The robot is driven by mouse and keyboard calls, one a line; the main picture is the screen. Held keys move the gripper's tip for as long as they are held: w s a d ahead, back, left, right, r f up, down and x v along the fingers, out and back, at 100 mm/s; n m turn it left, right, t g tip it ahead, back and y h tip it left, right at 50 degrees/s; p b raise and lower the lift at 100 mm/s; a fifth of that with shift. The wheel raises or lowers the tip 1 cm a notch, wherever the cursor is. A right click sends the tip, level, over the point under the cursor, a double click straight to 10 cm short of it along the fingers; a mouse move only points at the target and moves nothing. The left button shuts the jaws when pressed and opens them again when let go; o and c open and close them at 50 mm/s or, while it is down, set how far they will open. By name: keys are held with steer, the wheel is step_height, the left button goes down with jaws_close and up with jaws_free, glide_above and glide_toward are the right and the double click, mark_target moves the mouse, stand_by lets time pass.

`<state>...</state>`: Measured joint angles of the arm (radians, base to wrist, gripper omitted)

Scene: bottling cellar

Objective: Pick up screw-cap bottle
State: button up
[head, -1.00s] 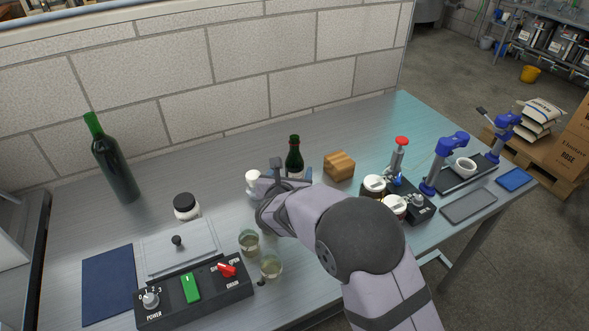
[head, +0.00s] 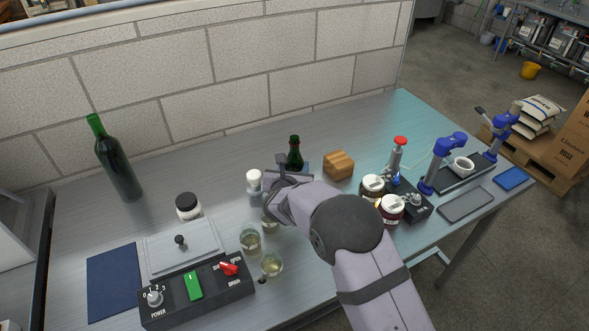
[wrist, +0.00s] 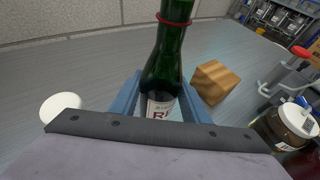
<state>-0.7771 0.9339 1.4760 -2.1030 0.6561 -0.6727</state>
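A small dark green bottle with a red ring on its neck and a white label stands upright on the bench; I take it as the screw-cap bottle (head: 295,152). In the wrist view the bottle (wrist: 168,50) rises between the two blue fingers of my gripper (wrist: 161,88). The fingers are apart, one on each side of its labelled body; I cannot tell whether they touch it. In the head view my gripper (head: 291,174) and arm hide the bottle's lower part.
A wooden block (head: 339,165) stands just right of the bottle, and a white-topped item (head: 254,181) to its left. Jars (head: 390,209), glasses (head: 250,241) and a control box (head: 196,290) are nearer. A tall green bottle (head: 117,165) stands far left. The bench behind is clear.

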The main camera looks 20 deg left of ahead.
mark_target(294, 141)
steer(key=c, duration=0.5)
steer(key=shift+r, duration=0.1)
steer(key=shift+r, duration=0.3)
steer(key=shift+r+b, duration=0.4)
steer(key=shift+r, duration=4.25)
